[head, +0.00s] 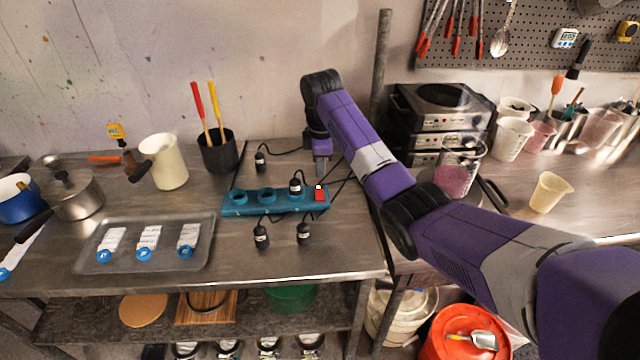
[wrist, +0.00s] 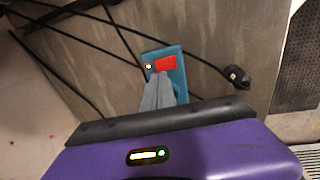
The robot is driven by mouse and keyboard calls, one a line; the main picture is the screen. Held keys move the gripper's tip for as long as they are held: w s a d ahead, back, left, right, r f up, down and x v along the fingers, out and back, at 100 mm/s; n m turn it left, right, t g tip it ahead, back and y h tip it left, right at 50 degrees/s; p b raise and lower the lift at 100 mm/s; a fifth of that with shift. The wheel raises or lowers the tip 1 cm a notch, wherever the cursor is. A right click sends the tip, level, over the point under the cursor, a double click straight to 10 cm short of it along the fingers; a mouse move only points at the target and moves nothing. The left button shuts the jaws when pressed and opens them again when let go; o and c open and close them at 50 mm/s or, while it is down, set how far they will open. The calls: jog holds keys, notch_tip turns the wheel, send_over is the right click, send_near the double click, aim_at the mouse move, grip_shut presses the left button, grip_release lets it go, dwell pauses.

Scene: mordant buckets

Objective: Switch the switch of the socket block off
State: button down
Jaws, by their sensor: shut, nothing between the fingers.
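The teal socket block (head: 240,211) lies on the steel table, with empty sockets at its left and middle and one black plug (head: 295,184) seated toward its right. Its red switch (head: 320,194) is at the right end; it also shows in the wrist view (wrist: 167,63), with a small pale dot beside it that looks lit. Which way the switch is tipped is too small to tell. My gripper (head: 322,174) points down just behind the switch end. In the wrist view its fingers (wrist: 160,76) are closed together, empty, with tips beside the red switch; contact cannot be told.
Loose black plugs (head: 261,238) and cables lie around the block. A clear tray (head: 88,262) with labelled packets is to the left. A black pot with red and yellow handles (head: 219,155) and a cream jug (head: 168,165) stand behind. Stacked hotplates (head: 440,125) stand to the right.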

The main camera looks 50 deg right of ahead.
aim_at(320, 191)
jog(key=f, duration=0.4)
jog(key=f+p, duration=0.1)
jog(key=f, duration=0.1)
jog(key=shift+w+d+f, duration=0.25)
jog(key=shift+d+f, duration=0.05)
jog(key=shift+f, duration=0.05)
jog(key=shift+d, duration=0.1)
